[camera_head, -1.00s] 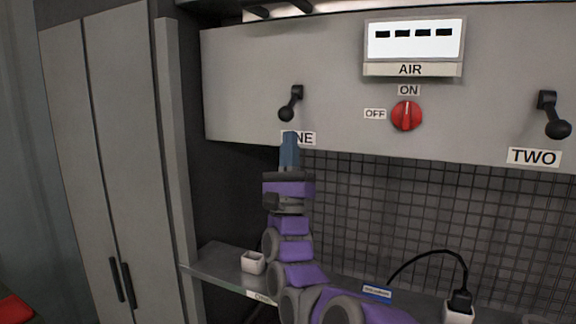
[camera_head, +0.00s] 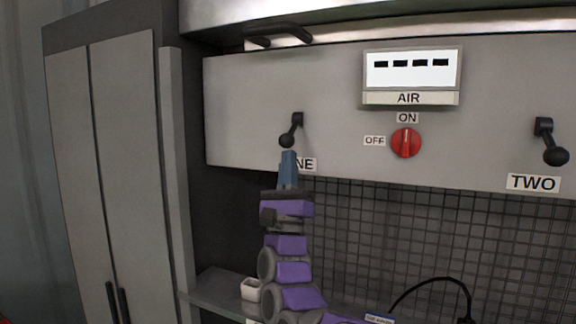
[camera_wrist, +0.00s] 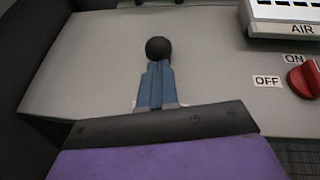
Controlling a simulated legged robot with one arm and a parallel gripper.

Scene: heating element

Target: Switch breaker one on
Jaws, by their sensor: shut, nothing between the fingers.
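The breaker one lever (camera_head: 291,131) is black with a round knob, on the grey panel above the partly hidden "ONE" label (camera_head: 306,164). Its arm slants down and to the left. My gripper (camera_head: 288,155) has blue fingers that are shut and empty, pointing up just below the knob. In the wrist view the knob (camera_wrist: 158,48) sits right at the tips of my gripper (camera_wrist: 158,66). I cannot tell whether they touch. The wrist view hides most of the label behind the fingers.
A red AIR knob (camera_head: 406,143) with ON and OFF labels sits right of the lever, below a display (camera_head: 411,68). The breaker two lever (camera_head: 549,142) is at far right. A shelf (camera_head: 217,288) with a white socket (camera_head: 251,289) lies below. Tall cabinets (camera_head: 115,170) stand left.

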